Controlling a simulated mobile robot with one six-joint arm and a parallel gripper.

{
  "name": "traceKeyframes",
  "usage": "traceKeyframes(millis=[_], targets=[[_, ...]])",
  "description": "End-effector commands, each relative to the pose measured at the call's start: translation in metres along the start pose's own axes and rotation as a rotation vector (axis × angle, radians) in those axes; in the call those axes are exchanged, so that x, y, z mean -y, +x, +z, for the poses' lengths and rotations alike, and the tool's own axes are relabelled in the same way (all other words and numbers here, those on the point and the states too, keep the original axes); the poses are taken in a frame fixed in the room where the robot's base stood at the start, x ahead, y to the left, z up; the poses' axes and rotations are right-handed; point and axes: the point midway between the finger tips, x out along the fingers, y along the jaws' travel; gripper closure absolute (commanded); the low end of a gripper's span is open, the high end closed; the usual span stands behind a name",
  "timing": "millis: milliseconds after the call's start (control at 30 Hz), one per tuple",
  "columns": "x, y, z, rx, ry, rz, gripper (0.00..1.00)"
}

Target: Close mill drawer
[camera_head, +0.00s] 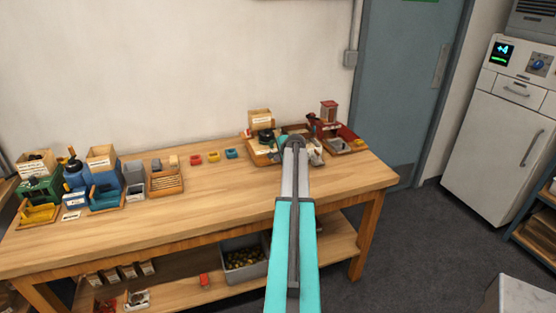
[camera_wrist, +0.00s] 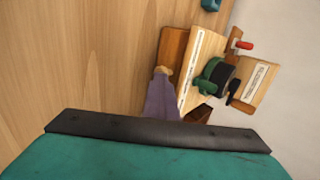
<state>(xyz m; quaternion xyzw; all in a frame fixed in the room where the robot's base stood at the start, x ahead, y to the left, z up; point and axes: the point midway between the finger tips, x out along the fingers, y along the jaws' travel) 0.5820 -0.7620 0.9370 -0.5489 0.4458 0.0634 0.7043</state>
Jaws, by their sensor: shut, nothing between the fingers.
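A small red-and-brown upright box (camera_head: 328,112), which looks like the mill, stands at the right end of the workbench among small trays. I cannot make out its drawer or how far out that is. My arm reaches over the bench from the front. Its end (camera_head: 292,142) is just left of the red box and covers part of the clutter there; the gap between them is unclear. In the wrist view my gripper (camera_wrist: 160,130) shows as a dark bar across the bottom, shut and empty. A dark brown open box (camera_wrist: 198,114) shows just beyond it, partly hidden.
A red tray (camera_head: 350,133) is at the right. The bench front (camera_head: 200,215) is clear.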

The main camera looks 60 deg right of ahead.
Motion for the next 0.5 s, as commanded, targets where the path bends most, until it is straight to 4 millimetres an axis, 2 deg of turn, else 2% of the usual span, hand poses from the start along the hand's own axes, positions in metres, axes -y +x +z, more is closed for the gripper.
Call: traceKeyframes(millis=[167, 500], targets=[[0.000, -0.003, 0.002, 0.000, 0.000, -0.006, 1.00], [-0.017, -0.022, 0.009, 0.002, -0.002, -0.003, 1.00]])
